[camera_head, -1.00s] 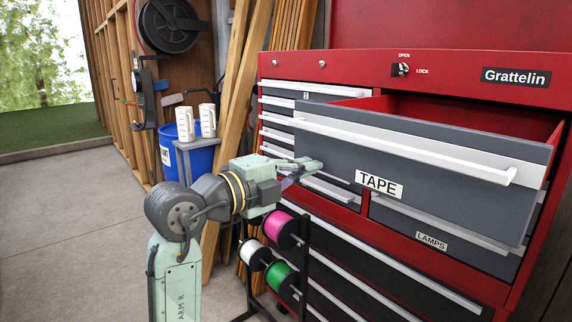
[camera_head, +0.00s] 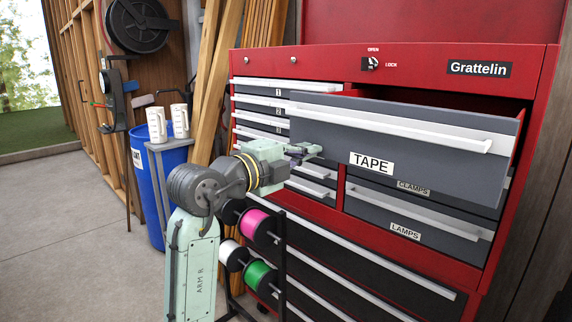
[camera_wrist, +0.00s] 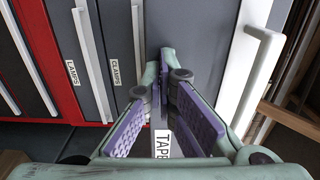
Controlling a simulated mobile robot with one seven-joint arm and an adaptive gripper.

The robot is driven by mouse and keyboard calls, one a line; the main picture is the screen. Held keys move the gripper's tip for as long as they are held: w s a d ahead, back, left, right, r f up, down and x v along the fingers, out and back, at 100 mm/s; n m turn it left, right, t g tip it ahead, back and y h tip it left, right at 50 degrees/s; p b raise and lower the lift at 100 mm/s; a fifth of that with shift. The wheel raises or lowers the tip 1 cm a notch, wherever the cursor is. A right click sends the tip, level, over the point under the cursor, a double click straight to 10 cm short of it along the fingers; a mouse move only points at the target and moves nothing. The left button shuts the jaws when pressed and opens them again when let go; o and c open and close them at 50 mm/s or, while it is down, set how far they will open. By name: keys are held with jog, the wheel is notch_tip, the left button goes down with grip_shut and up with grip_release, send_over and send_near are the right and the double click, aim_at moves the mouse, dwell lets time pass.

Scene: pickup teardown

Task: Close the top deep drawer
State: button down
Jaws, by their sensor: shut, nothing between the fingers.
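The top deep drawer (camera_head: 440,168), grey with a white bar handle and a TAPE label, stands partly open from the red Grattelin cabinet (camera_head: 300,62). My gripper (camera_head: 310,150) is shut and empty at the lower left part of the drawer front. In the wrist view my gripper (camera_wrist: 164,72) points along the grey drawer front (camera_wrist: 195,35), with the TAPE label seen between the fingers. The white handle (camera_wrist: 258,65) is to the right there. Whether the fingertips touch the front is unclear.
Below are the CLAMPS drawer (camera_head: 440,194) and LAMPS drawer (camera_head: 420,222), which look shut. A rack of coloured spools (camera_head: 258,226) stands by my arm. A blue bin (camera_head: 165,190) and white cups (camera_head: 157,125) are left. Open floor lies far left.

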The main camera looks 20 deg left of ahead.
jog(key=p+x, duration=0.1)
jog(key=x, duration=2.3)
jog(key=shift+w+d+f, duration=0.1)
jog(key=shift+w+f, duration=0.05)
jog(key=shift+w, duration=0.2)
jog(key=shift+d, duration=0.1)
